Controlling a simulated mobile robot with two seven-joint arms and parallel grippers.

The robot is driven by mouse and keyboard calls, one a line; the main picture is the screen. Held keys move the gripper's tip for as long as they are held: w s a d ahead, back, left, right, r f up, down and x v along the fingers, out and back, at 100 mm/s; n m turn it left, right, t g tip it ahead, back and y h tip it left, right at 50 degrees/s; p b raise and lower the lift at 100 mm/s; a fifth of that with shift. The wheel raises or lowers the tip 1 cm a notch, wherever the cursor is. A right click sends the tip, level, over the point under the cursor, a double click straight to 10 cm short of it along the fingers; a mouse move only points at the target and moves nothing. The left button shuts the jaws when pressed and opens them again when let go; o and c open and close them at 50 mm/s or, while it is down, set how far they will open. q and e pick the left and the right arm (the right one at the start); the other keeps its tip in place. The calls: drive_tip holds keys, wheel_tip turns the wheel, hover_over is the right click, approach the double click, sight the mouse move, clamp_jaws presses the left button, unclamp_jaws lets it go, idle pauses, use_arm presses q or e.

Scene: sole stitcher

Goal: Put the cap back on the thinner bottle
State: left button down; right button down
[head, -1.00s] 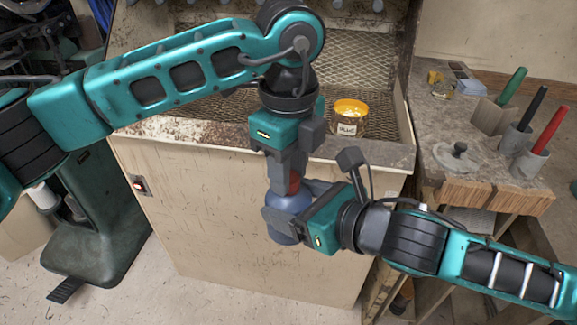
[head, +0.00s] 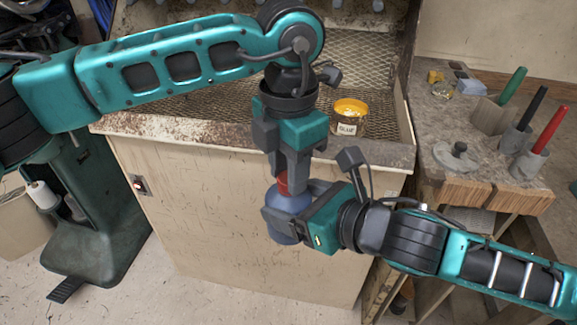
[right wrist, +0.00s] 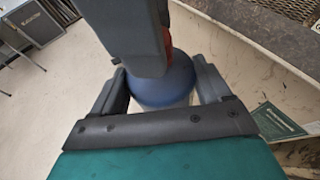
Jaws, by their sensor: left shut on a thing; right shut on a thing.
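The thinner bottle (head: 281,236) is blue and upright, held in front of the bench by my right gripper (head: 288,206), which is shut around its body. Its blue shoulder also shows in the right wrist view (right wrist: 165,85), between the two fingers. The red cap (head: 283,183) is at the top of the bottle, between the fingertips of my left gripper (head: 288,178), which is shut on it from above. In the right wrist view the left gripper's fingers hide most of the cap, and only a red edge shows. I cannot tell whether the cap is seated.
A yellow glue tin (head: 348,118) stands on the mesh-backed bench (head: 220,137) behind the grippers. The stone-topped side table (head: 465,150) at right holds a lidded pot and colored-handled tools in cups. Open floor lies below left.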

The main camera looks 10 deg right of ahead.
use_arm(q)
drive_tip(key=m, duration=1.8)
drive_tip(key=shift+m, duration=0.4)
drive_tip(key=m, duration=0.6)
drive_tip(key=shift+m, duration=0.3)
drive_tip(key=c, duration=0.7)
unclamp_jaws()
wheel_tip(320, 180, up, 12)
drive_tip(key=shift+f, duration=0.1)
